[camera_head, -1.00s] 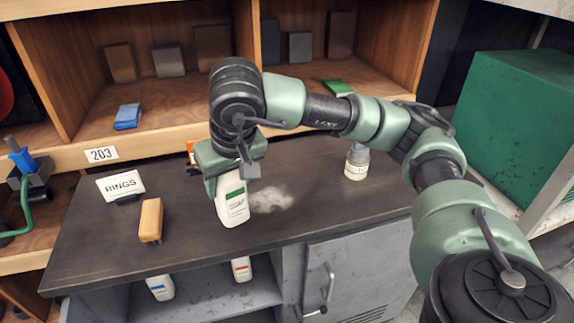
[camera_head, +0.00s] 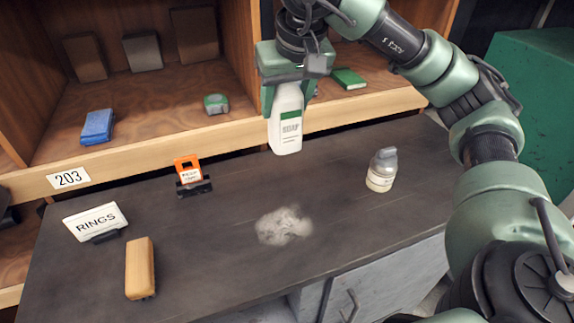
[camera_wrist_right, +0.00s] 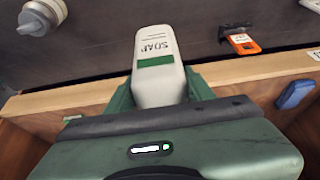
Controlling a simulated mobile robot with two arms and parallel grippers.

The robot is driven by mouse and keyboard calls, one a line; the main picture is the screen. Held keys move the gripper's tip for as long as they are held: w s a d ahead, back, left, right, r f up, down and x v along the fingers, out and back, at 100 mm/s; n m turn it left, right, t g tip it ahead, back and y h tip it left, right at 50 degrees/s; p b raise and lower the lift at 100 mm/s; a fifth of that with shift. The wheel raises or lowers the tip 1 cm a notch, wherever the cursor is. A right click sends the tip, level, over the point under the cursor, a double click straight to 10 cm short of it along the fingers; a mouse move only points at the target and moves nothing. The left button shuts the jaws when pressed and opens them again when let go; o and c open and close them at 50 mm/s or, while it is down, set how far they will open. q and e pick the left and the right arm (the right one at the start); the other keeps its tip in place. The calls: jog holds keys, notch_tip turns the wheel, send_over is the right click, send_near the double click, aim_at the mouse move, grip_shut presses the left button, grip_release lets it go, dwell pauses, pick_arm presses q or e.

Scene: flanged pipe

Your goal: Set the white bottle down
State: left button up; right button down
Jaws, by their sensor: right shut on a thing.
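The white bottle (camera_head: 286,128) has a green band and the word SOAP on its label. My right gripper (camera_head: 287,84) is shut on its upper part and holds it upright, near the front edge of the shelf and the back of the dark bench top. I cannot tell exactly how high it hangs. In the right wrist view the bottle (camera_wrist_right: 158,62) sits between the green fingers (camera_wrist_right: 156,98). The dark bench top (camera_head: 200,240) is below. My left gripper is not in view.
On the bench are a RINGS sign (camera_head: 96,222), a wooden brush (camera_head: 140,268), an orange-topped item (camera_head: 190,174), a whitish powdery patch (camera_head: 284,226) and a grey-capped jar (camera_head: 382,170). The shelf holds a blue block (camera_head: 98,127), a green tape measure (camera_head: 216,103) and a green block (camera_head: 349,78).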

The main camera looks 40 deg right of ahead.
notch_tip(320, 180, down, 13)
jog(key=shift+p, duration=0.45)
jog(key=shift+w+f, duration=0.1)
jog(key=shift+f, duration=0.1)
jog(key=c, duration=1)
grip_release()
jog(key=shift+f, duration=0.15)
jog(key=o, duration=0.4)
